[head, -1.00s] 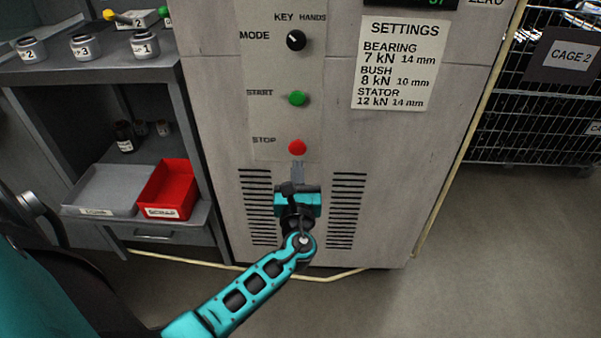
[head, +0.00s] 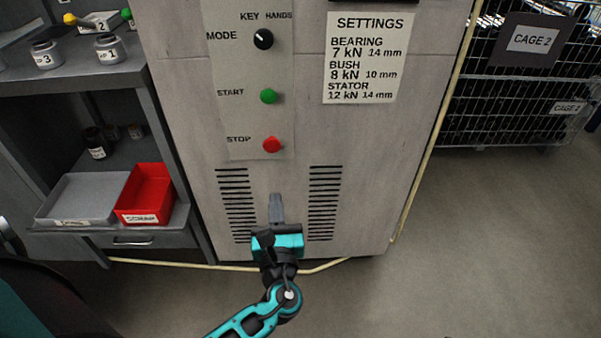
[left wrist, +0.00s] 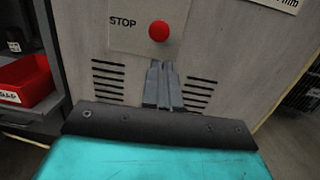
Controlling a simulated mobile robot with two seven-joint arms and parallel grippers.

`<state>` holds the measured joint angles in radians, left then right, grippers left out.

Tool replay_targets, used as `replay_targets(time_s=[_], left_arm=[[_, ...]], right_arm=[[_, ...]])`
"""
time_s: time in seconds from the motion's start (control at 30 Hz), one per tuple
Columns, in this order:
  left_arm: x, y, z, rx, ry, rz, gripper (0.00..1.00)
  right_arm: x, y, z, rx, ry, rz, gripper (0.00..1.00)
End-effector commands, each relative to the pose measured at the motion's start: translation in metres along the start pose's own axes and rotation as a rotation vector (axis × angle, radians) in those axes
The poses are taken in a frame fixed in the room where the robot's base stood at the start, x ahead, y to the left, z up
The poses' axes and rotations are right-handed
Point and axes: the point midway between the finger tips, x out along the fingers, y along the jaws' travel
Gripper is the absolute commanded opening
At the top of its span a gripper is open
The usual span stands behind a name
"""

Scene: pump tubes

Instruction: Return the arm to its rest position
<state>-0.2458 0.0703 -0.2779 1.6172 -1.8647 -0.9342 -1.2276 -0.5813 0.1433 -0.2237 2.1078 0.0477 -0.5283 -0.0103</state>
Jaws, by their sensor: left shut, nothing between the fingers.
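My left gripper (head: 276,200) is shut and empty. In the head view it is in front of the grey machine cabinet, between the two columns of vent slots and below the red STOP button (head: 272,144). A clear gap shows between the fingertips and the button. The left wrist view shows the shut fingers (left wrist: 162,66) pointing at the cabinet, with the STOP button (left wrist: 159,31) just above their tips. My teal left arm (head: 250,318) comes up from the bottom edge. My right gripper is not in view.
The panel also has a green START button (head: 268,96) and a black MODE knob (head: 263,39). A shelf at left holds a grey tray (head: 82,178), a red bin (head: 160,170) and several jars. A wire cage (head: 495,125) stands at right. Grey floor between is clear.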

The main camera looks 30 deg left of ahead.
Motion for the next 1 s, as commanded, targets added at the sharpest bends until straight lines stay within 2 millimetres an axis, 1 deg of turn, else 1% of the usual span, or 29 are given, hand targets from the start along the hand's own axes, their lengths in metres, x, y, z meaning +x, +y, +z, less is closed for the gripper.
replay_targets(time_s=[0.17,0.23,0.27,0.37,0.47,0.53,0.67,0.7,0.87,0.9,1.0], left_arm=[[0.000,0.000,0.000,-0.004,0.002,0.000,0.00],[-0.001,0.001,-0.003,-0.032,0.019,0.002,0.00],[-0.001,0.003,-0.005,-0.058,0.035,0.004,0.00],[-0.006,0.008,-0.018,-0.210,0.125,0.021,0.00],[-0.016,0.013,-0.037,-0.459,0.263,0.055,0.00],[-0.026,0.014,-0.050,-0.659,0.367,0.092,0.00],[-0.048,0.009,-0.067,-1.035,0.552,0.182,0.00],[-0.056,0.006,-0.071,-1.152,0.608,0.217,0.00],[-0.088,-0.011,-0.074,-1.614,0.821,0.382,0.00],[-0.096,-0.016,-0.072,-1.727,0.871,0.428,0.00],[-0.114,-0.028,-0.065,-1.990,0.989,0.561,0.00]], right_arm=[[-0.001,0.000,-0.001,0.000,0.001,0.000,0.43],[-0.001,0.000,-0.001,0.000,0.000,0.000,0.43],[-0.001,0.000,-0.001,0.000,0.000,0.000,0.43],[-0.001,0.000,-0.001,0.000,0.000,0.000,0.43],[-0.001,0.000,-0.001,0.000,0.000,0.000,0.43],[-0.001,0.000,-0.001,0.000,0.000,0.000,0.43],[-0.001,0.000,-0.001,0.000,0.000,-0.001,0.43],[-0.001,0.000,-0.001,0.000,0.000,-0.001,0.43],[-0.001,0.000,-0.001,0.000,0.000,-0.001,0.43],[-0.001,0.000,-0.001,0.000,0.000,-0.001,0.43],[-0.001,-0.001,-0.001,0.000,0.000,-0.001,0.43]])
